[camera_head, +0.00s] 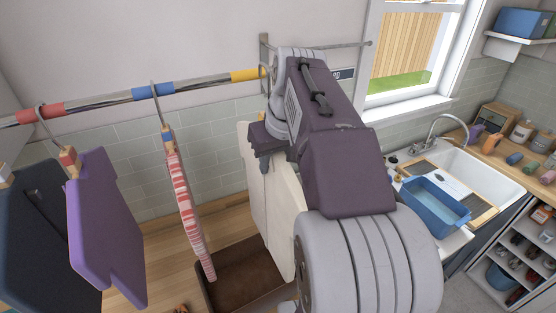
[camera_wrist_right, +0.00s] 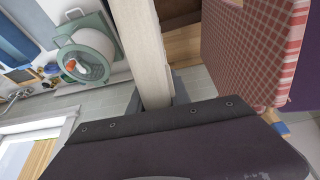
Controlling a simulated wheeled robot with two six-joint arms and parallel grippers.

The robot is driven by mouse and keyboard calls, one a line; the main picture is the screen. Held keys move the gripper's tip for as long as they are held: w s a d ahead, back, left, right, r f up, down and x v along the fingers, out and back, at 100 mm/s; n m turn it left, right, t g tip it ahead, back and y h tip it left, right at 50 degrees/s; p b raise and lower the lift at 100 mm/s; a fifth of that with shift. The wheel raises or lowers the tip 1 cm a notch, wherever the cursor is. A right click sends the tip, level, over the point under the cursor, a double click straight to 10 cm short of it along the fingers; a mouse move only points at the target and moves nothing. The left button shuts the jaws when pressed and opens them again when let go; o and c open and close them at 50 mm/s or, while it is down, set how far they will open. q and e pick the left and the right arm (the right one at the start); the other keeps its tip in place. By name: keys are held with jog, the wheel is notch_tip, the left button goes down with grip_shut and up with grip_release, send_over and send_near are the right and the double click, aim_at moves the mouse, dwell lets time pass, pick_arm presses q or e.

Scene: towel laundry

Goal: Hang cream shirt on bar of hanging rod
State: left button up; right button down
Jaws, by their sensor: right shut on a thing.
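The cream shirt (camera_head: 265,200) hangs upright below my right gripper (camera_head: 264,160), at the right end of the hanging rod (camera_head: 110,98). My right gripper is shut on the cream shirt at its top; its wrist and arm hide the shirt's right side and most of the hanger. A thin curved piece shows by the yellow band of the rod; I cannot tell whether the hook rests on the bar. In the right wrist view the cream shirt (camera_wrist_right: 146,50) shows edge-on, rising from the dark gripper body. My left gripper is not in view.
On the rod hang a red-and-white shirt (camera_head: 185,205), a purple shirt (camera_head: 105,230) and a dark garment (camera_head: 40,240). The red-checked shirt (camera_wrist_right: 250,50) is close beside the cream one. A brown bin (camera_head: 240,275) stands below. A sink (camera_head: 470,175) with a blue tub (camera_head: 435,200) is right.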

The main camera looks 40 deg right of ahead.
jog(key=w+d+f, duration=0.1)
jog(key=w+d, duration=0.1)
jog(key=w, duration=0.3)
jog(key=w+d+f+p, duration=0.1)
jog(key=w+f, duration=0.1)
jog(key=w, duration=0.3)
jog(key=shift+w+d+p, duration=0.25)
jog(key=shift+d+p, duration=0.05)
jog(key=shift+d, duration=0.05)
dwell(0.5)
jog(key=c, duration=1.1)
grip_release()
